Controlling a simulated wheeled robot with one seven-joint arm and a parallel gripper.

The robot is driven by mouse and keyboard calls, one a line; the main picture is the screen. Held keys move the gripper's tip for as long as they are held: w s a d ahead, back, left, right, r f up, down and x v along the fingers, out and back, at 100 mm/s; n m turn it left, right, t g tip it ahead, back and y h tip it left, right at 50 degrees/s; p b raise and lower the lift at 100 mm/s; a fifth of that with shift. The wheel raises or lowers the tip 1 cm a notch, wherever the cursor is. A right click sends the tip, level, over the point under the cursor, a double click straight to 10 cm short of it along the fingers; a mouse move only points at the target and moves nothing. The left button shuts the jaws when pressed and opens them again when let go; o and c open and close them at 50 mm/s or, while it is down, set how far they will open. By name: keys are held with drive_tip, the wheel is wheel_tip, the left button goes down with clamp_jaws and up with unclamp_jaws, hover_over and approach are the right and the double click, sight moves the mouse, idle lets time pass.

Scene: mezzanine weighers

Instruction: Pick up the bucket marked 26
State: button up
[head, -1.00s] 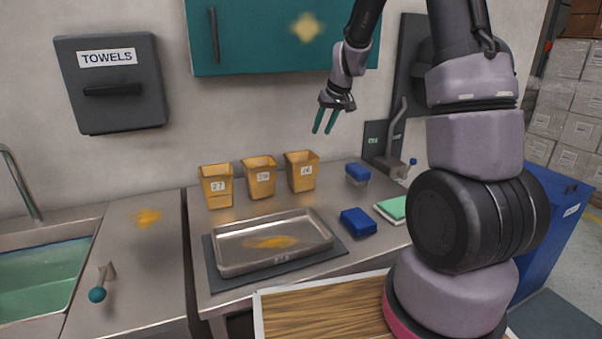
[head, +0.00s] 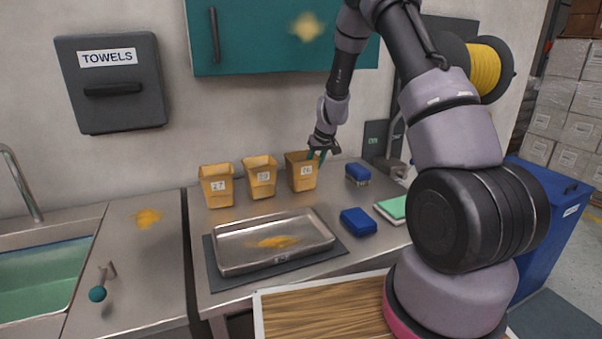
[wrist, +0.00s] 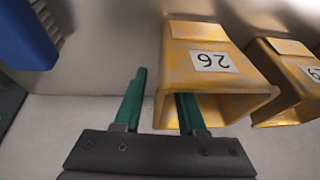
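The bucket marked 26 (wrist: 212,62) is yellow-orange with a white label, which reads upside down in the wrist view. In the head view it is the rightmost bucket (head: 301,172) of the row on the steel counter, standing upright. My gripper (head: 317,155) is at its right rim. In the wrist view my gripper (wrist: 162,92) has its green fingers apart, one outside the bucket and the other in its mouth, with the side wall between them. A gap shows between the outer finger and the wall. The inner fingertip is partly hidden.
The middle bucket (head: 260,178) and the bucket marked 27 (head: 217,187) stand to the left. A blue block (head: 357,173) is close on the right. In front are a steel tray (head: 316,246), another blue block (head: 358,222) and a green pad (head: 391,209). A teal cabinet (head: 265,40) hangs above.

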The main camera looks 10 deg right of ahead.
drive_tip(key=shift+x, duration=1.2)
clamp_jaws()
drive_tip(key=shift+r, duration=0.1)
idle(0.4)
